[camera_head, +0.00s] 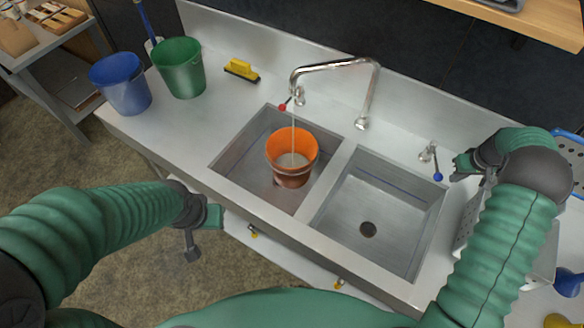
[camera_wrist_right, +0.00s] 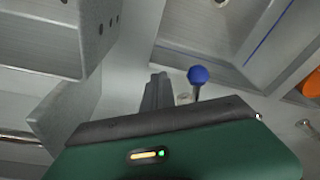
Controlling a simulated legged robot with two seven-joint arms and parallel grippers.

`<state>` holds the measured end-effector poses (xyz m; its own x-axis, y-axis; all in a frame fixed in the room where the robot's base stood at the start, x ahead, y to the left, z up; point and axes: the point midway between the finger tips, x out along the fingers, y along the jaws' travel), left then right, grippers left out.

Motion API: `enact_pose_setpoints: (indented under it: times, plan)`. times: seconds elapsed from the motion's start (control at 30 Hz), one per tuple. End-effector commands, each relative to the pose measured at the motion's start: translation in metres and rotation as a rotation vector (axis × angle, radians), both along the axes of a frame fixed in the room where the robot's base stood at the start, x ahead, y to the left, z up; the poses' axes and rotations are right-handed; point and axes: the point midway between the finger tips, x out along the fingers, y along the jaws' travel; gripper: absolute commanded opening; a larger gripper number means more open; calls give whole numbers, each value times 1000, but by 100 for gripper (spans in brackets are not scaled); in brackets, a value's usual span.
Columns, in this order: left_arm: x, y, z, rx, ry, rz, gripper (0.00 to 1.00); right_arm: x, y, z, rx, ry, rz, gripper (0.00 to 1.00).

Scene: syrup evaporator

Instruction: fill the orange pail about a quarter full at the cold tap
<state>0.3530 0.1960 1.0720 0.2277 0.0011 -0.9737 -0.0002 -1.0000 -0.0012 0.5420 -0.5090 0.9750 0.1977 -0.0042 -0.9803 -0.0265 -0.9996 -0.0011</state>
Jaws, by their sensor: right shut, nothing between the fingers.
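The orange pail (camera_head: 307,144) stands upright in the left basin under the spout (camera_head: 294,78). A thin stream falls from the spout into it, and a shallow greyish pool shows at its bottom. The blue-knobbed tap (camera_head: 437,177) is on the counter behind the right basin. My right gripper (camera_head: 458,168) is shut and empty just right of this tap. In the right wrist view the blue knob (camera_wrist_right: 198,75) is beside the shut fingers (camera_wrist_right: 157,92); contact is unclear. The red-knobbed tap (camera_head: 283,106) is behind the left basin. My left gripper (camera_head: 193,248) hangs before the counter's front edge.
A blue bucket (camera_head: 121,84) and a green bucket (camera_head: 179,68) stand at the counter's left end, with a yellow brush (camera_head: 241,70) nearby. The right basin (camera_head: 372,215) is empty. A perforated metal container (camera_head: 468,215) stands right of it, partly behind my right arm.

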Motion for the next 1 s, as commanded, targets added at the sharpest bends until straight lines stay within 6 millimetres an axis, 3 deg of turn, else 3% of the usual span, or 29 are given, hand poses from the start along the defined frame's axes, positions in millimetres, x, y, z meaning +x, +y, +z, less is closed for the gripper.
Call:
enact_pose_setpoints:
  times: [0.17,0.43,0.73,1.0]
  plan:
    - [0,0,0,0,0,0,0,0,1,0,0,0,0,0]
    - [0,0,3,0,0,0,0,-3,23,1,0,1,1,0]
    - [0,0,3,0,0,0,0,-3,25,0,0,0,0,0]
    - [0,0,5,0,0,0,0,-3,43,0,0,0,1,0]
